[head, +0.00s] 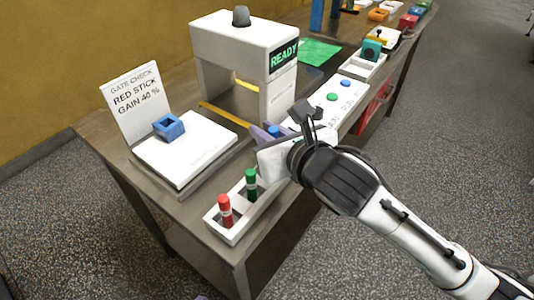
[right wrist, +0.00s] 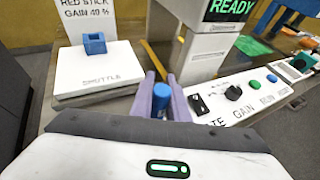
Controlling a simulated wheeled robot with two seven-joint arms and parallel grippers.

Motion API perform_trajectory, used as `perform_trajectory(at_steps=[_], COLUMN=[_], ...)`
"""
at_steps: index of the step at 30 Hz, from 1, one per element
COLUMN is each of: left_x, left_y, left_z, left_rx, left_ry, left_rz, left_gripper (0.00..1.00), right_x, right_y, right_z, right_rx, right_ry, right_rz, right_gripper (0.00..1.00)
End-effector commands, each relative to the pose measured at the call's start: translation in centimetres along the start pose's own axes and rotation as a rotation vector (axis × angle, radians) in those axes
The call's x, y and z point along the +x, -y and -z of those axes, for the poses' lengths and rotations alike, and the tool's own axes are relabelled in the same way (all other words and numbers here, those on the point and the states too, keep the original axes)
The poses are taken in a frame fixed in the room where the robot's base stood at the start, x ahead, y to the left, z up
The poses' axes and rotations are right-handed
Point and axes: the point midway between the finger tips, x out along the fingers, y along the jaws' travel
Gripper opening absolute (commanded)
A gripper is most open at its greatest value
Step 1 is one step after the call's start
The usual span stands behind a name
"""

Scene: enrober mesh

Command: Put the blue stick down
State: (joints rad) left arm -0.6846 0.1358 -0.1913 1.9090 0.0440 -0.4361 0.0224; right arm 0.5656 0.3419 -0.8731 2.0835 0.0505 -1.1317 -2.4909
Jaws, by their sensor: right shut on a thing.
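My right gripper (head: 268,134) is shut on the blue stick (head: 274,130), with the stick's blue top showing between the purple fingers. In the right wrist view the blue stick (right wrist: 161,97) stands roughly upright between the fingertips. A white tray (head: 232,236) at the table's near edge holds a red stick (head: 225,211) and a green stick (head: 251,185), both upright. My right gripper is by the tray's far end and hides part of it. I cannot tell whether the stick's lower end touches anything.
A white shuttle plate (head: 205,150) carries a blue hollow block (head: 169,127), with a sign (head: 137,100) reading "RED STICK GAIN 40 %" behind. A white gate (head: 228,42) showing READY stands beyond. A control panel (right wrist: 255,101) with knob and buttons lies right of the gripper.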

Motion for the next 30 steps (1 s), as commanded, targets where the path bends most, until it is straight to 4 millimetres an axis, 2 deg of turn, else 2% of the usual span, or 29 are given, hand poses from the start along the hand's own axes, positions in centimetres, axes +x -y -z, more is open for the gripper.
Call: perform_trajectory(at_steps=[5, 12, 23, 24, 27, 30], left_x=[0.2, 0.5, 0.5, 0.5, 0.5, 0.5], left_y=[0.0, 0.1, 0.1, 0.1, 0.1, 0.1], left_z=[-0.2, -0.5, -0.5, -0.5, -0.5, -0.5], left_rx=[0.0, 0.0, -0.001, 0.0, -0.001, -0.001], left_ry=[0.0, 0.0, 0.0, 0.0, 0.0, 0.0], left_rz=[0.0, 0.0, 0.001, 0.001, 0.001, 0.001], left_gripper=[0.0, 0.0, 0.0, 0.0, 0.0, 0.0], right_x=[0.6, 1.7, 1.9, 1.9, 1.9, 1.9], right_y=[0.0, 0.0, 0.1, 0.1, 0.1, 0.1], right_z=[1.3, 4.2, 4.5, 4.5, 4.5, 4.5], right_rx=[0.002, 0.003, 0.0, 0.001, 0.001, 0.001], right_ry=[0.001, 0.0, 0.002, 0.002, 0.002, 0.002], right_rz=[0.001, 0.0, 0.002, 0.002, 0.002, 0.001], right_gripper=[0.0, 0.0, 0.0, 0.18, 0.33, 0.33])
